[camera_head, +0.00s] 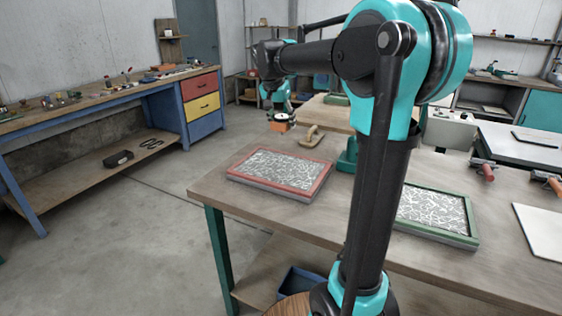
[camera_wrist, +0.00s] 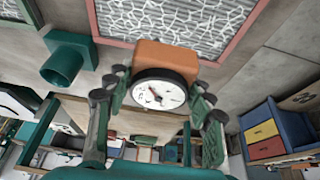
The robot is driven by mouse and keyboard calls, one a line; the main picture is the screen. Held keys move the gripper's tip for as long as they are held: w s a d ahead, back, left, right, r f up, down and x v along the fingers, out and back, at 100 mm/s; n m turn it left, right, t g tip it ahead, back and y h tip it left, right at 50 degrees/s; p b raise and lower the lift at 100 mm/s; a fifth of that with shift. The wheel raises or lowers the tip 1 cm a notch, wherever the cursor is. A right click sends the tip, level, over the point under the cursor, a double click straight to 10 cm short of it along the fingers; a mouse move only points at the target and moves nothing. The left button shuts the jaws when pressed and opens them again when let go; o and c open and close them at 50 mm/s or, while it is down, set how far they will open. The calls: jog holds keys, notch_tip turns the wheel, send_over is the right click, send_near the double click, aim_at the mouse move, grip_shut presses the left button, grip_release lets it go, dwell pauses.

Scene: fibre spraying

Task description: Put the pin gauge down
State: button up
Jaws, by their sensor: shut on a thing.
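The pin gauge, an orange block with a round white dial, is held in my gripper (camera_head: 281,108). In the wrist view the dial of the pin gauge (camera_wrist: 160,93) faces the camera, between the two green fingers of my gripper (camera_wrist: 160,82), which is shut on it. In the head view only a small orange part of the pin gauge (camera_head: 281,125) shows below the fingers. It appears held above the far left part of the wooden table (camera_head: 232,205), beyond the red-framed panel (camera_head: 262,186). Whether it touches anything below is hard to tell.
A wooden-handled float (camera_head: 311,137) and a teal holder (camera_head: 347,158) stand near the red-framed panel. A green-framed panel (camera_head: 474,226) lies to the right, with a white sheet (camera_head: 541,231) beyond it. My arm hides the table's middle. The table's near left corner is bare.

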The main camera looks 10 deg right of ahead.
notch_tip(320, 180, down, 15)
jog(key=shift+f, duration=0.15)
dwell(0.4)
jog(key=o, duration=1.4)
jog(key=shift+f, duration=0.1)
jog(key=shift+c, duration=0.2)
jog(key=v, duration=1.2)
jog(key=shift+o, duration=0.3)
